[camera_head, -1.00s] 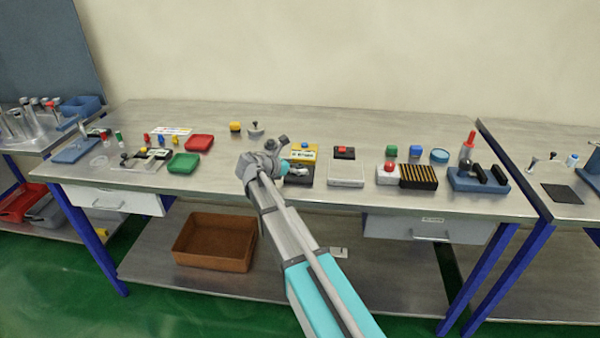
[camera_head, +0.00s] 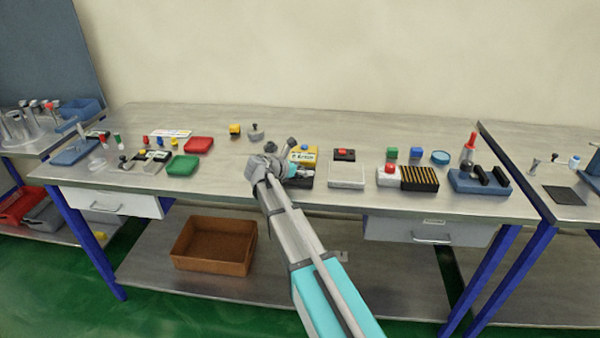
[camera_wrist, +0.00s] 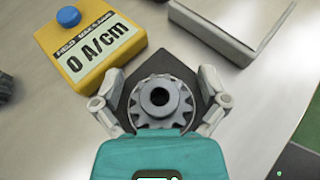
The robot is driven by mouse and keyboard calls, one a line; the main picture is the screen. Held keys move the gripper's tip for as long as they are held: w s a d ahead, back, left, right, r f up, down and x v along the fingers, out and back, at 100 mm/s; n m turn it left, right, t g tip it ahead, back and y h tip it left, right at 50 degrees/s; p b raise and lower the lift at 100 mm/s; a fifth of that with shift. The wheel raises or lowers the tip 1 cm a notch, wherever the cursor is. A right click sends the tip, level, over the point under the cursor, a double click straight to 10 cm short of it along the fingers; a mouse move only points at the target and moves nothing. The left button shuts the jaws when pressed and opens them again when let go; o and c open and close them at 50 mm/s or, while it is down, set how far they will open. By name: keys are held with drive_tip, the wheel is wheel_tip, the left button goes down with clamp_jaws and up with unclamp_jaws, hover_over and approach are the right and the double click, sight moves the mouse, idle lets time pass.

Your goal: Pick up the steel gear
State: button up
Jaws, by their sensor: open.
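The steel gear (camera_wrist: 160,99) is a grey toothed ring with a raised hub and a centre hole. It shows in the wrist view, lying on a dark pad (camera_wrist: 176,65). My gripper (camera_wrist: 159,91) is open, with one finger on the left and one on the right of the gear. I cannot tell whether either finger touches it. The lower edge of the gear is hidden by the teal body of my wrist.
A yellow meter (camera_wrist: 88,50) with a blue knob stands close at the upper left of the wrist view. A pale block (camera_wrist: 215,35) lies at the upper right. In the head view, a black-striped block (camera_head: 420,178) is farther right. The bench's front edge (camera_head: 330,207) is near.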

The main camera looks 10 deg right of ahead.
drive_tip(key=shift+s, duration=0.15)
clamp_jaws()
drive_tip(key=shift+r, duration=0.2)
idle(0.3)
drive_tip(key=shift+r+p, duration=0.35)
drive_tip(key=shift+p, duration=0.2)
drive_tip(key=shift+r+p, duration=0.7)
drive_tip(key=s+d+r+p, duration=0.4)
drive_tip(key=s+r+p, duration=0.6)
drive_tip(key=s, duration=0.3)
drive_tip(key=shift+d+r, duration=0.15)
drive_tip(key=shift+r, duration=0.15)
